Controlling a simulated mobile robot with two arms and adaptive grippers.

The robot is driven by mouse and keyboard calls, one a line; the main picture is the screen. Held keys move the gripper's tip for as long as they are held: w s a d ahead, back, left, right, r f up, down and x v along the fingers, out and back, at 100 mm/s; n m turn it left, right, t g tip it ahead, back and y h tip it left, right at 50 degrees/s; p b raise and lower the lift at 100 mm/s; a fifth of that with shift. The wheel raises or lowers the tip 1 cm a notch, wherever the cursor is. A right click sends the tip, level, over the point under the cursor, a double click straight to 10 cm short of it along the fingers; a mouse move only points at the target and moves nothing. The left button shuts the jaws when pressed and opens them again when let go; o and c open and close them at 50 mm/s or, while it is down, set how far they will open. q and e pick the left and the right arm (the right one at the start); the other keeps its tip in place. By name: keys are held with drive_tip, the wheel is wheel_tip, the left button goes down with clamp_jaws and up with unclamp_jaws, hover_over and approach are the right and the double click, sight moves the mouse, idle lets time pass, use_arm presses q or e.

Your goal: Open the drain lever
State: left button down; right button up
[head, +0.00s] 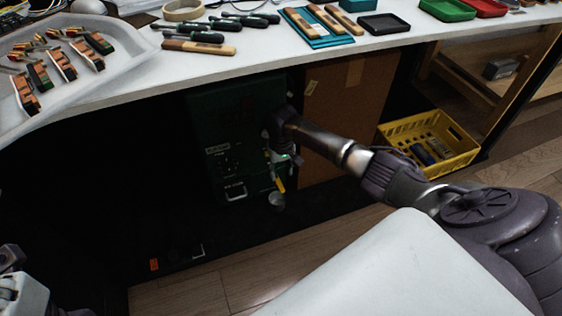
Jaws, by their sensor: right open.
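A dark green machine (236,140) stands in shadow under the workbench. A small yellow lever (280,184) shows at its lower right, just above a round metal part (277,201). My right arm reaches in from the right. My right gripper (283,160) is open at the machine's right edge, just above the yellow lever. I cannot tell whether it touches the lever, because the area is dark and the fingers are small. Part of my left arm shows at the lower left edge; its fingers are not visible.
The white bench top (160,68) overhangs the machine and holds tools and trays. A brown panel (345,110) stands right of the machine. A yellow crate (455,160) sits on the right. A silver handle (236,192) is on the machine's front. Dark floor lies at left.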

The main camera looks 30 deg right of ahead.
drive_tip(key=shift+r, duration=2.2)
drive_tip(key=shift+a, duration=0.1)
